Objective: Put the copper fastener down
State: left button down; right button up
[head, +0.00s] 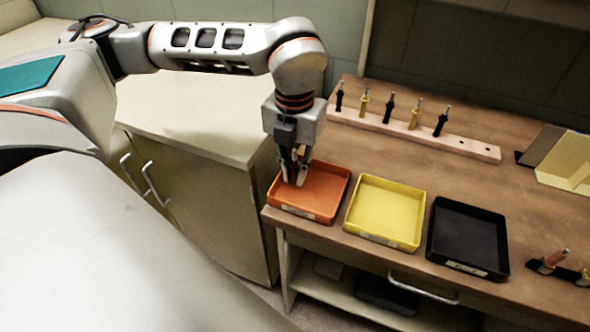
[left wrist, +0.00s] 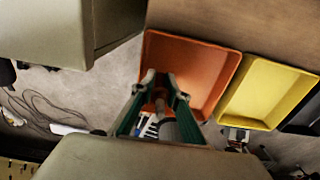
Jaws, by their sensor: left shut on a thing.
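My left gripper (head: 296,165) points down over the left part of the orange tray (head: 328,192), with its fingertips at or just above the tray. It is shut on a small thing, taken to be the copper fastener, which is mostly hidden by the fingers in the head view. In the left wrist view the gripper (left wrist: 160,85) shows its two fingers close together, with a copper-orange piece (left wrist: 158,94) between them, and the orange tray (left wrist: 205,62) beyond. I cannot tell whether the fastener touches the tray floor. My right gripper is not in view.
A yellow tray (head: 385,212) and a black tray (head: 468,238) stand to the right of the orange one. Behind is a wooden rack (head: 455,143) with several black and yellow fasteners. A black holder (head: 543,266) with copper-coloured pieces sits at right. A cabinet (head: 195,130) stands at left.

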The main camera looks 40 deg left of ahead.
pick_arm(q)
jog(key=shift+f, duration=0.1)
jog(key=c, duration=2.2)
grip_release()
jog(key=shift+c, duration=0.2)
jog(key=shift+r, duration=0.35)
notch_tip(320, 180, up, 11)
jog(key=shift+p, duration=0.65)
jog(key=shift+r, duration=0.4)
